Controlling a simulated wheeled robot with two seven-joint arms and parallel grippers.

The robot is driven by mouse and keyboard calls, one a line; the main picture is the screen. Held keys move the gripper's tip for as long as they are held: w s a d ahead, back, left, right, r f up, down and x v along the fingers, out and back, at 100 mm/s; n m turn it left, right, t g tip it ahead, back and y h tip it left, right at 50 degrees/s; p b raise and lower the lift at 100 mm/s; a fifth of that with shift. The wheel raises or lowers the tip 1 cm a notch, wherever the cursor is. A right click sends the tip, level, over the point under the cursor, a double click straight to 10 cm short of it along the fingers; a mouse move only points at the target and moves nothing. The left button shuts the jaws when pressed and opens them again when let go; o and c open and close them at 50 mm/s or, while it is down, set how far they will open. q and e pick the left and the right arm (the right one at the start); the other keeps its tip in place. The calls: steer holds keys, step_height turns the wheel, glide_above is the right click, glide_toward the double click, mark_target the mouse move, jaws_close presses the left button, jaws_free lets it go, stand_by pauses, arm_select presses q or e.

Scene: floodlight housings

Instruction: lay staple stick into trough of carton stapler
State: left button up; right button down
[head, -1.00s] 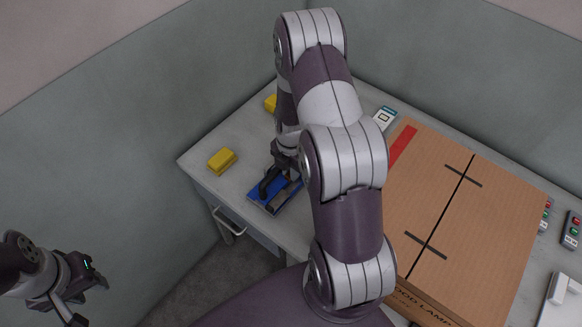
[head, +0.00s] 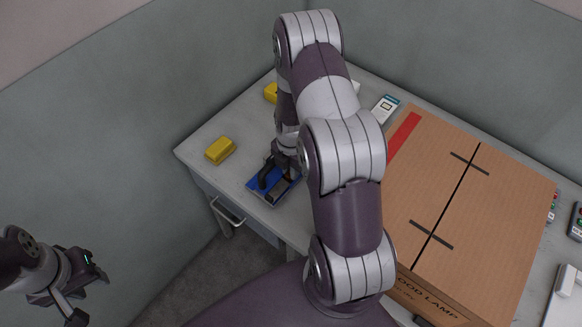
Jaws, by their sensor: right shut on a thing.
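The stapler's trough is partly covered by the gripper. My left gripper (head: 90,297) is open and empty at the lower left, away from the table.
A large "flood lamp" carton (head: 462,215) with a red strip fills the table's right side. Two yellow blocks (head: 220,150) (head: 271,92) lie left of and behind the tray. A white-blue box (head: 384,108) stands behind the carton.

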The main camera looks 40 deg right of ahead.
stand_by(0.6)
steer(key=c, duration=1)
jaws_free()
steer(key=shift+r, duration=0.15)
step_height(320, 180, up, 7)
steer(key=p, duration=0.6)
